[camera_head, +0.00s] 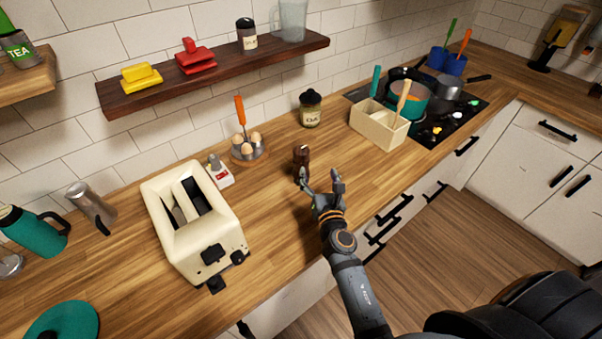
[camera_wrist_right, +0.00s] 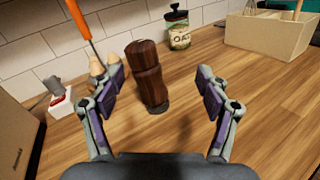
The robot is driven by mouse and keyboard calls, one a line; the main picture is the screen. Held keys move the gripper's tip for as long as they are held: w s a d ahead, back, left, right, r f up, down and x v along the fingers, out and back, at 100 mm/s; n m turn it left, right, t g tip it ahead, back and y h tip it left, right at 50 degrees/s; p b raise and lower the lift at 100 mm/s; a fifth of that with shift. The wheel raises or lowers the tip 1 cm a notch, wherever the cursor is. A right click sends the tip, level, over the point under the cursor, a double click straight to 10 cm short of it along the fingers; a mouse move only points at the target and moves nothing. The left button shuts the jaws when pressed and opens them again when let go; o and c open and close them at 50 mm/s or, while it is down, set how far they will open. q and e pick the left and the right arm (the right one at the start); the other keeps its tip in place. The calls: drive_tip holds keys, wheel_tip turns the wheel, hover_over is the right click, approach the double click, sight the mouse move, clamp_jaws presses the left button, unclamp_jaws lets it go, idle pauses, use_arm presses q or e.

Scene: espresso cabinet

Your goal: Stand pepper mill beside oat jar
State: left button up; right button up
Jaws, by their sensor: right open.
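The dark brown wooden pepper mill (camera_head: 301,159) stands upright on the wooden counter in the head view. In the right wrist view the pepper mill (camera_wrist_right: 150,76) stands just ahead, between the open fingers as seen from the wrist. My right gripper (camera_head: 322,184) is open and empty, close in front of the mill; its fingers also frame the right wrist view (camera_wrist_right: 165,95). The oat jar (camera_head: 311,109), cream labelled with a black lid, stands farther back near the wall. It also shows in the right wrist view (camera_wrist_right: 178,28). My left gripper is not in view.
A cream toaster (camera_head: 222,240) stands left of the mill. An egg holder with an orange-handled whisk (camera_head: 247,145) and a small white-and-red item (camera_head: 218,171) are behind left. A cream utensil box (camera_head: 378,126) stands right of the jar. Counter around the jar's front is clear.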

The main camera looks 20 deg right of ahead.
sight(304, 156)
drive_tip(key=w+a+n, duration=0.1)
drive_tip(key=w, duration=0.1)
drive_tip(key=w+n+y, duration=0.1)
drive_tip(key=w, duration=0.1)
drive_tip(key=w+a+n, duration=0.1)
drive_tip(key=w, duration=0.1)
drive_tip(key=shift+w+a+f+n+y, duration=0.15)
drive_tip(key=shift+a+n+y, duration=0.15)
drive_tip(key=shift+n+y, duration=0.1)
drive_tip(key=w, duration=0.3)
drive_tip(key=w+d, duration=0.1)
drive_tip(key=w, duration=0.1)
drive_tip(key=shift+w, duration=0.1)
drive_tip(key=shift+s+a+r, duration=0.1)
drive_tip(key=shift+s+r, duration=0.1)
drive_tip(key=shift+r, duration=0.05)
drive_tip(key=shift+c, duration=1.3)
clamp_jaws()
